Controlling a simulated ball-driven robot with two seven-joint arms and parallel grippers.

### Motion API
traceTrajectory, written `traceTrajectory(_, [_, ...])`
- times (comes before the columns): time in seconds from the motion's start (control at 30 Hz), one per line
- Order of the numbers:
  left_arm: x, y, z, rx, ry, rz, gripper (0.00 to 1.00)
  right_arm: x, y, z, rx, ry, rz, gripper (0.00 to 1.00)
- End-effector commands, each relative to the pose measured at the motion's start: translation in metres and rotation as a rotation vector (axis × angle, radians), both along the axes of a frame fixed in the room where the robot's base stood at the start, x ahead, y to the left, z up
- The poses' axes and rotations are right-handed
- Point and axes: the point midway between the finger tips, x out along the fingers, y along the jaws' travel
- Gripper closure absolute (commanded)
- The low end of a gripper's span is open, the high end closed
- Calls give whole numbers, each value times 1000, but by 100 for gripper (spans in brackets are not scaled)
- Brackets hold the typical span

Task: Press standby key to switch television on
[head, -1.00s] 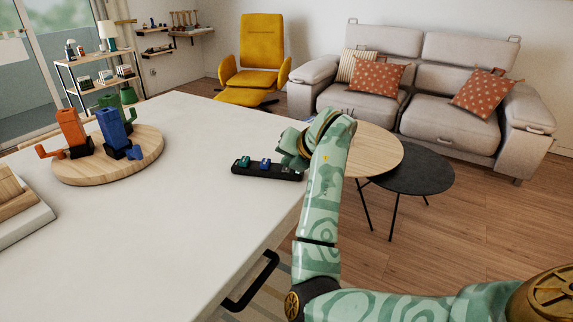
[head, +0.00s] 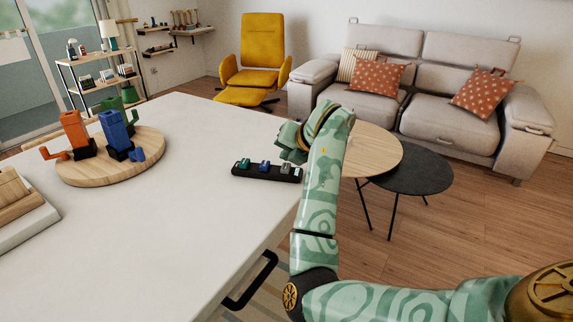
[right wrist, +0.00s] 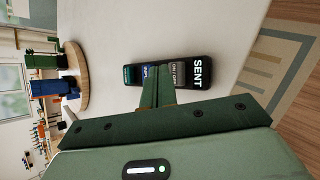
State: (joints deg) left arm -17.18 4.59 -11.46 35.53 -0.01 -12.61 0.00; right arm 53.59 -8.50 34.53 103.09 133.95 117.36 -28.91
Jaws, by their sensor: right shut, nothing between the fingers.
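A black remote strip (head: 268,176) lies on the pale tabletop near its right edge. It carries a green key (head: 244,164), a blue key (head: 264,166) and a grey key (head: 285,169). In the right wrist view the grey key (right wrist: 179,75) is marked ON / OFF, and the strip's end (right wrist: 197,73) reads SENT. My right gripper (head: 289,152) is shut and empty, just above and behind the strip at its grey-key end. In the right wrist view its fingers (right wrist: 158,92) partly cover the strip's near side. My left gripper and any television are not in view.
A round wooden board (head: 145,165) holds orange, blue and green crank-like objects at the left. A pale tray with wooden pieces (head: 14,205) sits at the left edge. Beyond the table are two round side tables (head: 415,170), a sofa and a yellow chair (head: 262,50).

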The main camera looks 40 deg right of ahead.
Motion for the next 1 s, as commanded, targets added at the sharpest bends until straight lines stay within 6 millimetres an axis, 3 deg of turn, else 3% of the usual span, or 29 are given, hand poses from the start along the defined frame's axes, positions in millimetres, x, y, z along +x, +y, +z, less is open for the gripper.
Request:
traceTrajectory(0.27, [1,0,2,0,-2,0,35,0,0,3,-1,-1,-1,100])
traceTrajectory(0.73, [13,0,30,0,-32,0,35,0,0,49,0,-3,0,100])
traceTrajectory(1.0, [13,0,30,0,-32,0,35,0,0,49,0,1,-1,100])
